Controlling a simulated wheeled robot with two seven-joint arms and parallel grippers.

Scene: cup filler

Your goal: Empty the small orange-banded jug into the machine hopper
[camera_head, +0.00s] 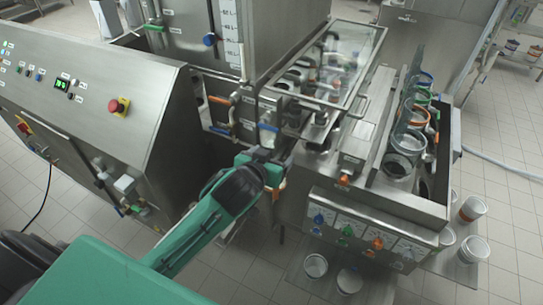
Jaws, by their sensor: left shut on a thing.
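My left gripper (268,158) is at the front of the machine, left of the filling section, on the end of my green arm. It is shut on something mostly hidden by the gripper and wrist. A pale piece with an orange edge (281,185) shows just right of and below the gripper; I cannot tell for certain whether it is the small orange-banded jug. Any contents are hidden. I cannot clearly make out the hopper's opening; a tall steel housing (277,35) with a marked white scale rises behind the gripper. My right gripper is not in view.
A clear guard (345,55) covers the filling section. A steel rack at right holds several containers, including one with an orange rim (416,115). An orange-banded bucket (472,208) stands lower right. A control panel (85,85) with a red stop button (119,106) is at left.

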